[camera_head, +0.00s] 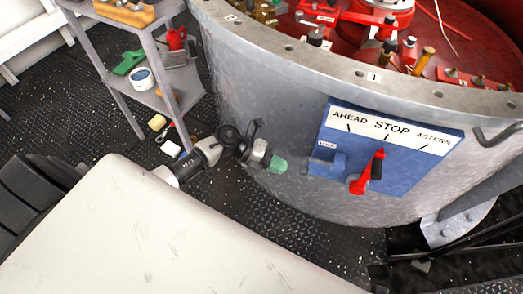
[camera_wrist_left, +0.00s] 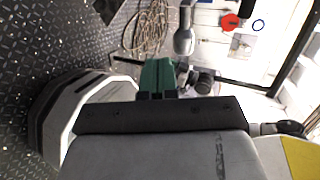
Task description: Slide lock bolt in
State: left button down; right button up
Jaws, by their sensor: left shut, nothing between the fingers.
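A blue panel (camera_head: 408,178) with a white strip marked AHEAD, STOP and ASTERN is on the side of the round grey drum. A small label, which seems to read LOCK, sits at its left above a blue block (camera_head: 325,165), which seems to hold the lock bolt; the bolt cannot be made out clearly. The green fingers also show together in the left wrist view (camera_wrist_left: 157,78).
The drum's grey rim (camera_head: 290,48) curves above the panel, with red machinery inside. A grey shelf rack (camera_head: 157,98) with tools stands at the left. A metal handle (camera_head: 497,135) juts out right of the panel. Dark riveted floor is open below the drum.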

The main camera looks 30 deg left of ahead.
pick_arm(q)
jog(key=d, duration=0.3)
jog(key=shift+w+r, duration=0.35)
pick_arm(e)
jog(key=shift+s+d+f, duration=0.1)
jog(key=shift+s+f, duration=0.4)
jog(key=shift+f, duration=0.05)
pick_arm(q)
jog(key=shift+d, duration=0.1)
pick_arm(e)
jog(key=shift+w+r, duration=0.1)
pick_arm(q)
jog(key=w+d+p, duration=0.1)
jog(key=d, duration=0.6)
jog(key=shift+w+p, duration=0.2)
jog(key=shift+p, duration=0.1)
pick_arm(e)
jog(key=f, duration=0.1)
jog(key=s+f, duration=0.1)
jog(key=f, duration=0.2)
jog(key=shift+s+d+f, duration=0.1)
jog(key=shift+s+f, duration=0.15)
